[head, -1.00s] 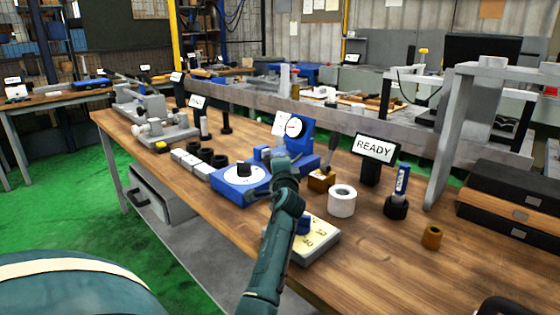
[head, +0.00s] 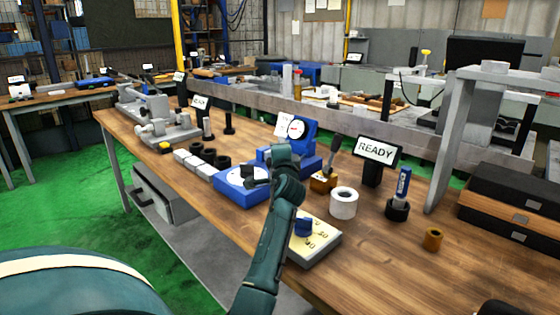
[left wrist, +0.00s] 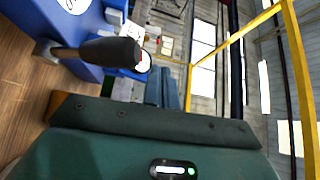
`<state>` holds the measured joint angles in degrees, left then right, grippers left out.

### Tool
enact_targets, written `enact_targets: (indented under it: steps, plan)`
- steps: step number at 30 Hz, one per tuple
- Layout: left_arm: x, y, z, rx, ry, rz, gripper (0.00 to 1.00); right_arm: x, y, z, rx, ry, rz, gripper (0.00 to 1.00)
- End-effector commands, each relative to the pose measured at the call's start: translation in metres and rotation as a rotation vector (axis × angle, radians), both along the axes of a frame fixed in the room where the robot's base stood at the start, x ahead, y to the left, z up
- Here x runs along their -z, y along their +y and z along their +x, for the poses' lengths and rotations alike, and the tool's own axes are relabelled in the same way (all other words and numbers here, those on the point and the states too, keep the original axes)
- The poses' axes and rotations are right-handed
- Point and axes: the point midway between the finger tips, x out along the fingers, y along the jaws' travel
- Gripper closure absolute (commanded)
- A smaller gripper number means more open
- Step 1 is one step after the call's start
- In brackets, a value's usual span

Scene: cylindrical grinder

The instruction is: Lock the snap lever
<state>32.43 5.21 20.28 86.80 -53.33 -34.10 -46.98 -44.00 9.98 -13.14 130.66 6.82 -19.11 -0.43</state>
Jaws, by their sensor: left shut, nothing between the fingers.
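The snap lever (left wrist: 105,50), a black rounded handle on a grey shaft, sticks out from the side of a blue block in the left wrist view. In the head view I cannot make it out clearly near my arm. The blue fixture (head: 228,188) has a pale disc with a black knob on top and stands mid-table. My left gripper (head: 265,168) is beside the fixture, partly hidden by my own wrist. In the left wrist view its two fingers (left wrist: 162,88) lie together, shut and empty, beyond and right of the handle. I cannot tell whether they touch the lever.
Behind the fixture is a blue dial gauge (head: 296,130). A yellowish block with a blue knob (head: 314,240) lies in front, close to my forearm.

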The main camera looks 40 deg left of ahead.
Motion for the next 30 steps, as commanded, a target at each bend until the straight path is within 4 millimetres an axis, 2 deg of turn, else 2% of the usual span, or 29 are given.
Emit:
enact_targets:
  steps: [1, 3, 9, 14, 30]
  plan:
    - [-0.015, 0.0, 0.0, 0.002, -0.004, 0.001, 1.0, -0.002, 0.002, 0.0, -0.003, 0.01, 0.001, 1.0]
    - [-0.028, -0.001, 0.001, 0.004, -0.004, 0.002, 1.0, 0.002, 0.004, 0.002, -0.009, 0.022, 0.002, 1.0]
    - [-0.053, -0.003, 0.003, 0.008, -0.003, 0.002, 1.0, 0.002, 0.008, 0.008, -0.014, 0.032, 0.008, 1.0]
    - [-0.058, -0.004, 0.003, 0.009, -0.002, 0.002, 1.0, 0.003, 0.008, 0.009, -0.014, 0.033, 0.008, 1.0]
    - [-0.059, -0.004, 0.003, 0.01, -0.003, 0.002, 1.0, 0.003, 0.007, 0.008, -0.011, 0.035, 0.006, 1.0]
